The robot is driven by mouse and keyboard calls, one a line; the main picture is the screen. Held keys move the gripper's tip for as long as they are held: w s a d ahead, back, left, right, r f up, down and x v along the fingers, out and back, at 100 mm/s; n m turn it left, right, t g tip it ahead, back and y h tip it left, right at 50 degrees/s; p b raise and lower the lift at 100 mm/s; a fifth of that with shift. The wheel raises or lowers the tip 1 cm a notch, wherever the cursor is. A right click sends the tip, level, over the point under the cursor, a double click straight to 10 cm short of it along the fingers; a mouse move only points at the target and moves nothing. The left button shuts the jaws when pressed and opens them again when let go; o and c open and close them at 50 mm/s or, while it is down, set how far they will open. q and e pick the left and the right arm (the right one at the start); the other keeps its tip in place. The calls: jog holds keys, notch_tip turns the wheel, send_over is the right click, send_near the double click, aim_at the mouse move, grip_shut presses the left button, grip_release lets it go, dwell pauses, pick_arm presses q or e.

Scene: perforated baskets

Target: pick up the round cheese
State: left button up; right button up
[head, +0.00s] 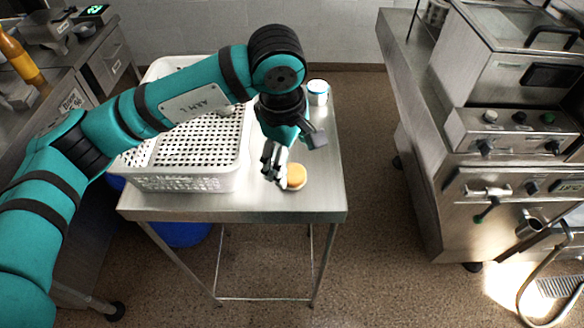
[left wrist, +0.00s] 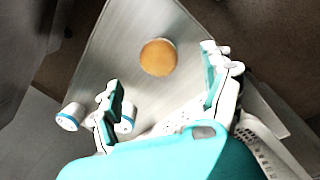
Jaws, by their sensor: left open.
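The round cheese (head: 297,175) is a small orange-brown disc on the steel table, just right of the white basket's front right corner. In the left wrist view the cheese (left wrist: 158,57) lies on bare metal, beyond and between the two fingers. My left gripper (head: 274,165) is above the table beside the cheese and partly overlaps it in the head view. Its fingers (left wrist: 162,82) are spread apart with nothing between them in the left wrist view. My right gripper is in neither view.
The white perforated basket (head: 185,182) takes up the left of the steel table (head: 322,200). A white jar with a blue band (head: 318,93) stands at the table's back right. The tabletop around the cheese is clear. Steel kitchen equipment (head: 500,150) stands at the right.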

aim_at(289, 171)
pick_arm(q)
jog(key=shift+w+d+f, duration=0.1)
jog(key=shift+f, duration=0.8)
jog(key=shift+w+f+p, duration=0.15)
jog(key=shift+f+p, duration=0.35)
jog(key=shift+p, duration=0.15)
jog(key=f, duration=0.1)
jog(key=f+p, duration=0.1)
jog(key=w+f+p, duration=0.1)
jog(key=shift+a+f, duration=0.25)
jog(key=shift+w+f, duration=0.1)
jog(key=shift+f, duration=0.35)
jog(key=shift+d, duration=0.1)
jog(key=c, duration=1.4)
